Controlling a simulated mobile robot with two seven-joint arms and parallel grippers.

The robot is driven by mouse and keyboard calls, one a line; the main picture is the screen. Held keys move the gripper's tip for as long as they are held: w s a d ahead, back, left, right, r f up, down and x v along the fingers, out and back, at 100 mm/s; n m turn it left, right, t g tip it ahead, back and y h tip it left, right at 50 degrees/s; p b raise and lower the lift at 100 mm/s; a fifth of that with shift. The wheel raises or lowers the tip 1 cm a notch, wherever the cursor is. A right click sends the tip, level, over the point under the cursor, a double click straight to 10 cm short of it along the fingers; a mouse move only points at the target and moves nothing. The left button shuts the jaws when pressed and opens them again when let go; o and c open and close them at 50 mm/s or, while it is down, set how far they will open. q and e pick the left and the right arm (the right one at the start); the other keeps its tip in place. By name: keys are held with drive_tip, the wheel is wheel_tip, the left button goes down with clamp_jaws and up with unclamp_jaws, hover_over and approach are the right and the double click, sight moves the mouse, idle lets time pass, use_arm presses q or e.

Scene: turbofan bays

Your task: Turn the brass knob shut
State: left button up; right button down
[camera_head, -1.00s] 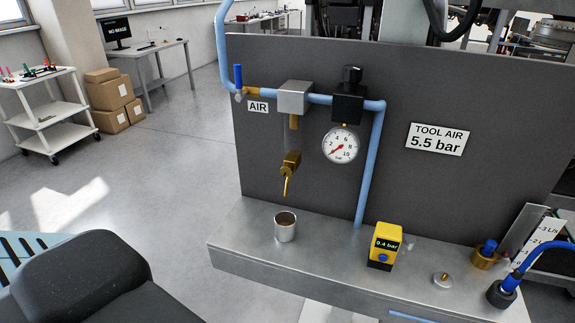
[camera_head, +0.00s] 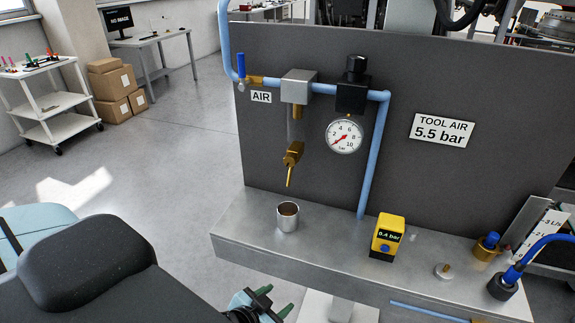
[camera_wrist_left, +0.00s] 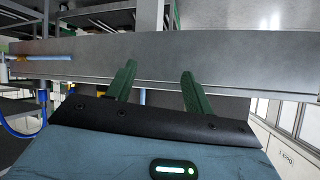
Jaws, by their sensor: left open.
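The brass knob (camera_head: 292,155) sits on the drain fitting below the clear bowl of the grey filter block (camera_head: 298,87), on the dark panel. A thin brass spout points down from it, above a metal cup (camera_head: 288,217) on the shelf. My left gripper (camera_head: 278,299) is at the bottom of the head view, below and in front of the shelf edge, well apart from the knob. Its two green fingers are open and empty in the left wrist view (camera_wrist_left: 159,70), facing the shelf's front face. My right gripper is not in view.
The metal shelf (camera_head: 245,222) juts out from the panel. A yellow gauge box (camera_head: 388,236), a small round fitting (camera_head: 444,271) and a brass fitting (camera_head: 487,248) stand right of the cup. A round dial (camera_head: 344,136) hangs beside the filter. Open floor lies left.

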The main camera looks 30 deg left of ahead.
use_arm(q)
drive_tip(key=w+a+r+t+y, duration=0.2)
drive_tip(key=w+a+r+t, duration=0.15)
drive_tip(key=w+r, duration=0.6)
drive_tip(key=n+t+y, duration=0.2)
drive_tip(key=n+y, duration=0.1)
approach(289, 162)
drive_tip(key=shift+t, duration=0.25)
drive_tip(key=shift+f+p+x, duration=0.15)
drive_tip(key=shift+p+x, duration=0.05)
drive_tip(key=shift+x, duration=1.95)
drive_tip(key=shift+f+p+x, duration=0.1)
drive_tip(key=shift+p+x, duration=0.05)
drive_tip(key=shift+x, duration=2)
drive_tip(key=c, duration=1)
